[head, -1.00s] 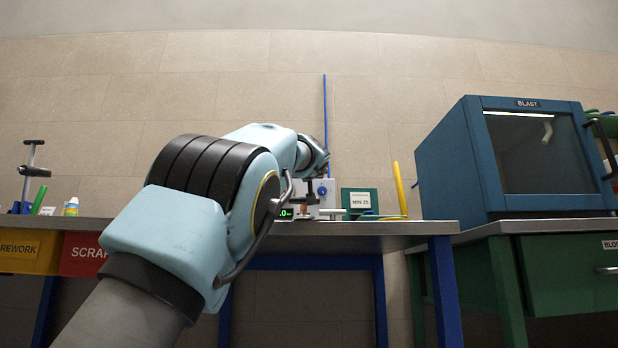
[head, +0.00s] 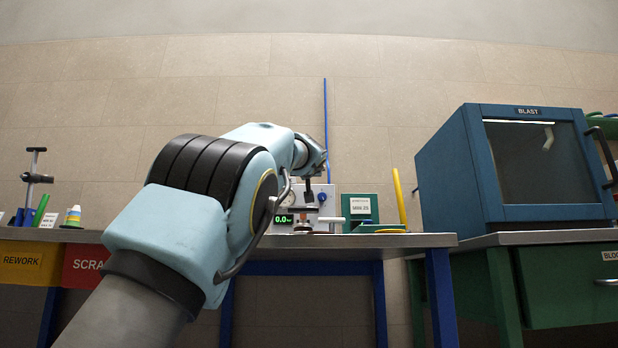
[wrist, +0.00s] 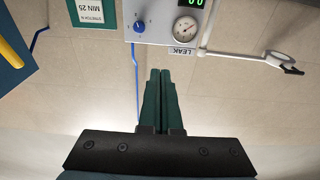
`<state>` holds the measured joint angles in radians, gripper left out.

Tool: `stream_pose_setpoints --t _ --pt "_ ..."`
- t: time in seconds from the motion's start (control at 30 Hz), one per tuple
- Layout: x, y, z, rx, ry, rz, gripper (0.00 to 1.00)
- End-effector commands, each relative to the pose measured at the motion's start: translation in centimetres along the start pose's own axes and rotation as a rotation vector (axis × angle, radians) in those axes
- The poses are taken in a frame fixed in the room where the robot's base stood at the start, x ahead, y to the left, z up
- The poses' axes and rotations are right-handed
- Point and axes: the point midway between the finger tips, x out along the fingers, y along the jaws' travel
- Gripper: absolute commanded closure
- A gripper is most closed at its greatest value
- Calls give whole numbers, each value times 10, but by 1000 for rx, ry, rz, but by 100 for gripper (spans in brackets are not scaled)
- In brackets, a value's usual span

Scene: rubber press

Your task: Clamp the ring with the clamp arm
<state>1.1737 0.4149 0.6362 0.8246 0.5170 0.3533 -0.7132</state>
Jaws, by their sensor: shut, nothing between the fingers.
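My gripper (wrist: 160,75) is shut and empty, its two green fingers together. In the wrist view the fingers point towards the leak tester panel (wrist: 156,28), with a visible gap in the picture. The wrist view does not clearly show a ring.
A blue blast cabinet (head: 520,168) stands at the right. A white jointed rod (wrist: 240,56) with a dark end extends beside the panel in the wrist view.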

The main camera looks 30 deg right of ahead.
Motion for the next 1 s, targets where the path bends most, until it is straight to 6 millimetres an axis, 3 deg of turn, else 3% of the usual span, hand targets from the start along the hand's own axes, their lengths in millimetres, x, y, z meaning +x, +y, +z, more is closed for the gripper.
stream_pose_setpoints --t 0.03,0.1,0.63,1.0 --pt "2 -2 -10 -1 1 0 100" --pt "-5 -1 5 0 -1 2 100" --pt "-60 -1 54 -3 0 3 100" --pt "-74 -2 63 -1 0 0 100"
